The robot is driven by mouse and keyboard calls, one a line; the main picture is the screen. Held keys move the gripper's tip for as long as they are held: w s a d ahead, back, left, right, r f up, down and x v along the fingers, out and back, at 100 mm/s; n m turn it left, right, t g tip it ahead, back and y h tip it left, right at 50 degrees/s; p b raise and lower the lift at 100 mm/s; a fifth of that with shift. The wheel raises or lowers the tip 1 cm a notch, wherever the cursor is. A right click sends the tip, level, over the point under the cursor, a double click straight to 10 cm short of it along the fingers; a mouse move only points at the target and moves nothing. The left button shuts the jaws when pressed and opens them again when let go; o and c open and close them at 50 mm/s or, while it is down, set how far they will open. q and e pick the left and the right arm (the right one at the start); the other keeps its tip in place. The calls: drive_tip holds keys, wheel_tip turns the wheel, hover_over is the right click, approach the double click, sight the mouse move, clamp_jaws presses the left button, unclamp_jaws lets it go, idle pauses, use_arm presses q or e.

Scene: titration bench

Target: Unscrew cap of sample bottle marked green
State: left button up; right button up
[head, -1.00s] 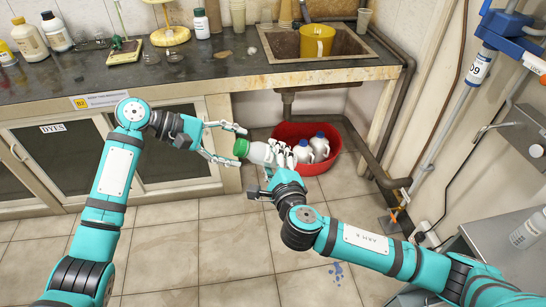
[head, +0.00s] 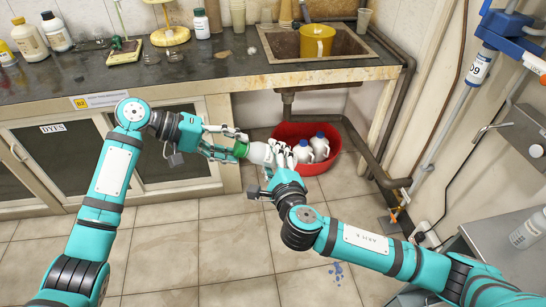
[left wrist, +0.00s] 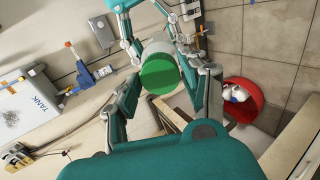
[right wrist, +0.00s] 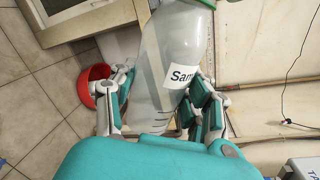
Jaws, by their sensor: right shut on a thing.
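The sample bottle (head: 258,154) is pale and translucent with a green cap (head: 240,150). My right gripper (head: 274,156) is shut around its body and holds it tilted in the air in front of the bench. In the right wrist view the bottle (right wrist: 172,45) sits between the fingers, with part of a label reading "Sam" visible. My left gripper (head: 236,146) is open, with its fingers on either side of the cap. In the left wrist view the green cap (left wrist: 161,76) faces the camera between the spread fingers. The bottle's far side is hidden.
A red basin (head: 322,172) with white bottles stands on the floor under the sink (head: 290,44). The dark countertop (head: 215,58) edge and cabinet doors lie behind my left gripper. A metal cart (head: 490,240) is at the right.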

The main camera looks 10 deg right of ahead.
use_arm(q)
drive_tip(key=c, duration=0.8)
drive_tip(key=n, duration=0.4)
drive_tip(key=shift+n, duration=0.4)
drive_tip(key=n, duration=0.4)
drive_tip(key=shift+a, duration=0.1)
drive_tip(key=shift+v, duration=1.15)
drive_tip(key=shift+a+r, duration=0.15)
drive_tip(key=v, duration=0.4)
drive_tip(key=shift+a+r, duration=0.15)
drive_tip(key=shift+a, duration=0.15)
